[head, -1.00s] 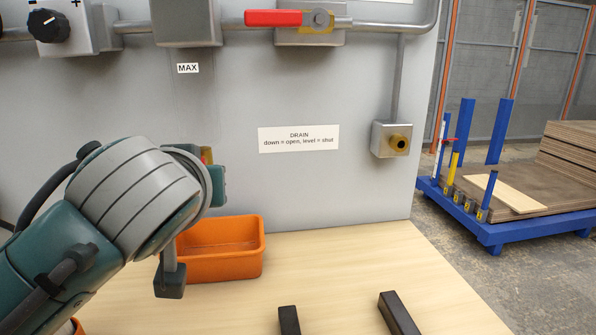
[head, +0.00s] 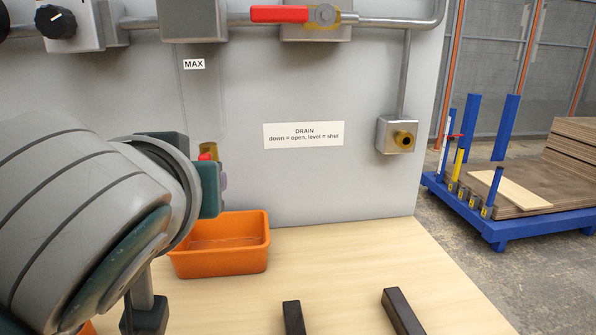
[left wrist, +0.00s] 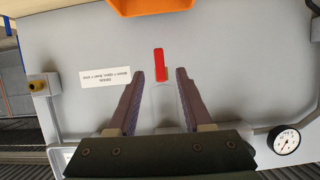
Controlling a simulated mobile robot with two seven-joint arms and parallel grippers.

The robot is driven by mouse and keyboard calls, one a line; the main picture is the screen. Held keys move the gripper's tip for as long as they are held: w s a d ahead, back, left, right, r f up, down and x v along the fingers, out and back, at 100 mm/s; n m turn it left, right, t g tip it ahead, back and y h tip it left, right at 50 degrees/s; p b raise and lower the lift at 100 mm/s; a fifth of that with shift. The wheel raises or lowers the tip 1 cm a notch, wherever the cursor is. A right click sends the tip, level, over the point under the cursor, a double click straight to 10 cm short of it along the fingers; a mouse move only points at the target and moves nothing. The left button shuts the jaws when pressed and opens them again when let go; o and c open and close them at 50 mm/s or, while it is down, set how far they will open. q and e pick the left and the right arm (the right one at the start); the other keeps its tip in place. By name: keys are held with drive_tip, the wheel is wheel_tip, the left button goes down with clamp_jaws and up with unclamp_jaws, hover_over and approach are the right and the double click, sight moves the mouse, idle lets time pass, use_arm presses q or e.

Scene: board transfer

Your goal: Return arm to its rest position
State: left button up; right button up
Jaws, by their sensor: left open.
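My left arm comes in from the left in the head view, and its large wrist joint hides much of the scene behind it. Its gripper is mostly hidden there. In the left wrist view the left gripper (left wrist: 160,71) is open, with nothing between its fingers. A red handle (left wrist: 160,65) on the grey panel (left wrist: 225,70) shows beyond the gap between the fingertips, apart from them as far as I can tell. In the head view only a small red part (head: 207,153) shows beside my wrist. My right gripper is not in view.
An orange bin (head: 238,262) stands on the wooden table (head: 350,260) close to my left arm. Two dark bars (head: 402,312) lie at the front. A level red valve lever (head: 279,14) and a brass outlet (head: 404,141) are on the panel. A blue cart (head: 500,227) stands at right.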

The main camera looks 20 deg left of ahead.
use_arm(q)
drive_tip(key=v, duration=0.2)
drive_tip(key=shift+s+d+r, duration=0.1)
drive_tip(key=shift+s+d, duration=0.05)
drive_tip(key=s+d+m+g+h+p, duration=0.2)
drive_tip(key=s+m+g+h+p, duration=0.2)
drive_tip(key=s+p, duration=0.4)
drive_tip(key=s+d+m+g+h+p, duration=0.35)
drive_tip(key=s+p, duration=0.35)
drive_tip(key=s, duration=0.3)
wheel_tip(320, 180, up, 35)
drive_tip(key=p, duration=3.5)
drive_tip(key=shift+a+m, duration=0.35)
